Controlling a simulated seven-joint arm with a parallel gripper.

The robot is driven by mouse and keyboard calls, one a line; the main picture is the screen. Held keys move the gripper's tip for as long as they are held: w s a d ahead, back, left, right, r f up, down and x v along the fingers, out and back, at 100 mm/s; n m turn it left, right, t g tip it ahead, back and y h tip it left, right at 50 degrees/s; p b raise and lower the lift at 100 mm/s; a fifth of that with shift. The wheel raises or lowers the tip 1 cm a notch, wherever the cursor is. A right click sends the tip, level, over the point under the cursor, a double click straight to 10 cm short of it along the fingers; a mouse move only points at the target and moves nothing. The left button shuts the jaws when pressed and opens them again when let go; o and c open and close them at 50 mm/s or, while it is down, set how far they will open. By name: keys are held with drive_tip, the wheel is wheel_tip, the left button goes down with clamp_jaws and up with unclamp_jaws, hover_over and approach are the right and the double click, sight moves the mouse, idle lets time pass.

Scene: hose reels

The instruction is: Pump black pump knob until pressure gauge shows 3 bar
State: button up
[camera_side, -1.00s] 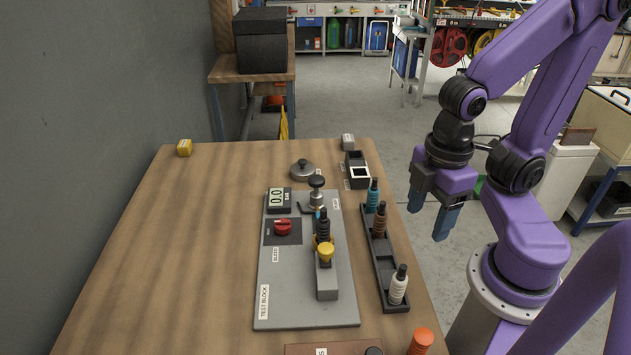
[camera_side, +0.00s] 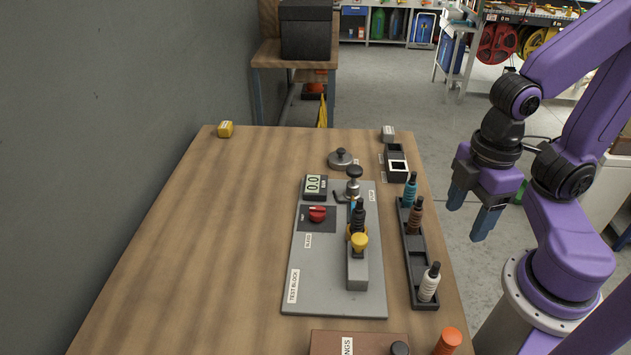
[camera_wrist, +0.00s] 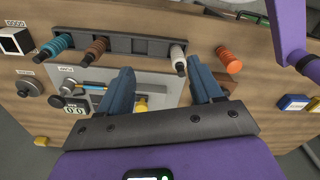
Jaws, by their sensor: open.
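The black pump knob (camera_side: 353,172) stands upright on a silver stem at the far end of the grey test block (camera_side: 318,270). It also shows at the left of the wrist view (camera_wrist: 68,86). The pressure gauge (camera_side: 314,185) is beside it to the left and reads 0.0; it also shows in the wrist view (camera_wrist: 75,108). My gripper (camera_side: 468,218) is open and empty, off the right edge of the table and well apart from the knob. Both blue fingers show in the wrist view (camera_wrist: 158,70), pointing over the block and rack.
A red knob (camera_side: 317,214) and a yellow knob (camera_side: 359,242) sit on the block. A dark rack (camera_side: 415,262) with teal, brown and white fittings lies between block and gripper. An orange cylinder (camera_side: 448,341) stands at the front right. The table's left side is clear.

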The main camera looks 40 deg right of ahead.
idle(0.3)
clamp_jaws()
idle(1.6)
